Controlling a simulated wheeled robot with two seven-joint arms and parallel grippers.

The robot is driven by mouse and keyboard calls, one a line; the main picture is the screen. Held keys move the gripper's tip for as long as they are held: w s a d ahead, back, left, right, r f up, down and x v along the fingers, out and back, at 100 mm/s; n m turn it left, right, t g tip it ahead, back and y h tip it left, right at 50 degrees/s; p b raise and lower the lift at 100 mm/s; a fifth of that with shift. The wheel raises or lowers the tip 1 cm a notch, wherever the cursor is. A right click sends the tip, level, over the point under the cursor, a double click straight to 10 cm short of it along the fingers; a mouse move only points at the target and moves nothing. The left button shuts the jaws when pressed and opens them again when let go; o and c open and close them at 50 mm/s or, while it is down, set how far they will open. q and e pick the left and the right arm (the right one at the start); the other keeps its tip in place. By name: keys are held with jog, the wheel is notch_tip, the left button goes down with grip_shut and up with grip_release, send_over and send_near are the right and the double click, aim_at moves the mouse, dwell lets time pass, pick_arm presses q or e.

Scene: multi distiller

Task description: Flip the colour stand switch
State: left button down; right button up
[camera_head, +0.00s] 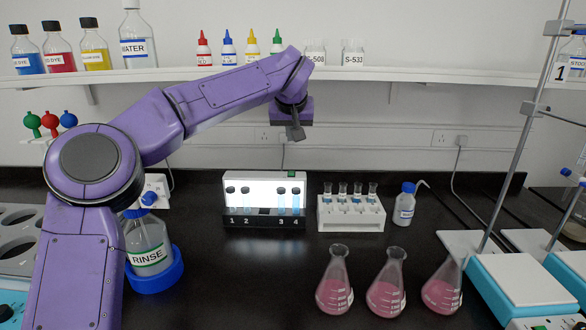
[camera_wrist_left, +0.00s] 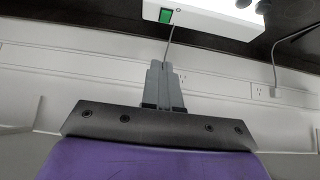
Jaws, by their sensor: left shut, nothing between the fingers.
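The colour stand (camera_head: 264,190) is a white box with a bright, lit front panel and a black base numbered 1 to 4. Small vials with dark caps stand in front of the panel. Its green switch (camera_head: 291,174) is on top near the right end. The stand's switch also shows at the top of the left wrist view (camera_wrist_left: 166,16). My left gripper (camera_head: 296,133) is shut and empty, above and behind the stand, apart from the switch. Its closed fingers (camera_wrist_left: 161,70) point toward the stand in the wrist view. My right gripper is not in view.
A white tube rack (camera_head: 350,218) stands right of the stand, with a small blue-capped bottle (camera_head: 404,205) beside it. Several flasks of pink liquid (camera_head: 386,290) stand in front. A rinse bottle (camera_head: 147,240) is at left. A shelf (camera_head: 400,74) with bottles runs above.

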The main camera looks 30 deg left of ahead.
pick_arm(q)
send_over(293, 172)
jog(key=s+d, duration=0.1)
jog(key=s, duration=0.1)
notch_tip(293, 172, down, 7)
jog(key=shift+d+f, duration=0.15)
jog(key=shift+f, duration=0.05)
notch_tip(293, 172, down, 3)
jog(key=shift+b, duration=0.5)
jog(key=shift+s+f, duration=0.1)
jog(key=shift+f, duration=0.6)
